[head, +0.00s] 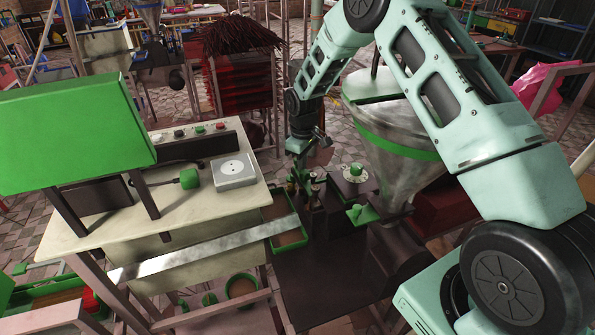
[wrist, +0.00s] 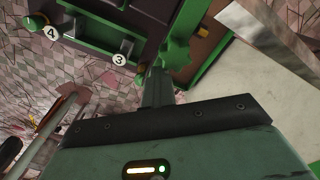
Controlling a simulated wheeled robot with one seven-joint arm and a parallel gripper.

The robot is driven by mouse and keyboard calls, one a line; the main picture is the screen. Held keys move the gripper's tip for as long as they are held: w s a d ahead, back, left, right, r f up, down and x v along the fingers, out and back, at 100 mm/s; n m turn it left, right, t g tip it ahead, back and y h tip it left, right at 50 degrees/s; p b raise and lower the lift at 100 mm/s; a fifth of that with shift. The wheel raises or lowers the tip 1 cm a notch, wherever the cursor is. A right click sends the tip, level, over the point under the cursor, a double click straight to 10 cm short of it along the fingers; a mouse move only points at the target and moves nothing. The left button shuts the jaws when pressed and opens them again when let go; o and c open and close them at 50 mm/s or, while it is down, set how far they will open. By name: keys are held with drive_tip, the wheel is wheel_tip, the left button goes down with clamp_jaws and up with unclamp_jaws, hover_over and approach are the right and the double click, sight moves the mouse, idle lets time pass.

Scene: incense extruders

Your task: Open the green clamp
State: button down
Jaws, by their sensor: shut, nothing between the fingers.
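A green part with a lobed end, apparently the green clamp (wrist: 178,52), shows in the wrist view just past my fingertips. In the head view, small green parts beneath my gripper (head: 299,166) sit on the dark machine, but the clamp's outline is too small to tell there. My gripper also shows in the wrist view (wrist: 156,82), with its fingers shut and nothing held. The fingertips are close beside the green part. I cannot tell whether they touch it, and the fingers hide some of what is behind them.
A green bracket (wrist: 100,34) with labels 3 and 4 lies beside the clamp. A cream worktable (head: 188,205) with a metal strip (head: 205,248) stands left of my gripper. A metal hopper (head: 392,150) stands close on the right, with a green handle (head: 362,214) below it.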

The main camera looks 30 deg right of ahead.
drive_tip(key=shift+s+a+f, duration=0.25)
drive_tip(key=shift+s+a, duration=0.05)
drive_tip(key=shift+s, duration=0.15)
drive_tip(key=shift+d, duration=0.15)
idle(0.4)
drive_tip(key=c, duration=1)
unclamp_jaws()
drive_tip(key=shift+s, duration=0.1)
drive_tip(key=shift+c, duration=0.2)
drive_tip(key=shift+w+r, duration=0.2)
drive_tip(key=shift+r, duration=0.25)
wheel_tip(320, 180, up, 17)
drive_tip(key=b, duration=0.3)
drive_tip(key=shift+f, duration=0.15)
drive_tip(key=shift+c, duration=0.3)
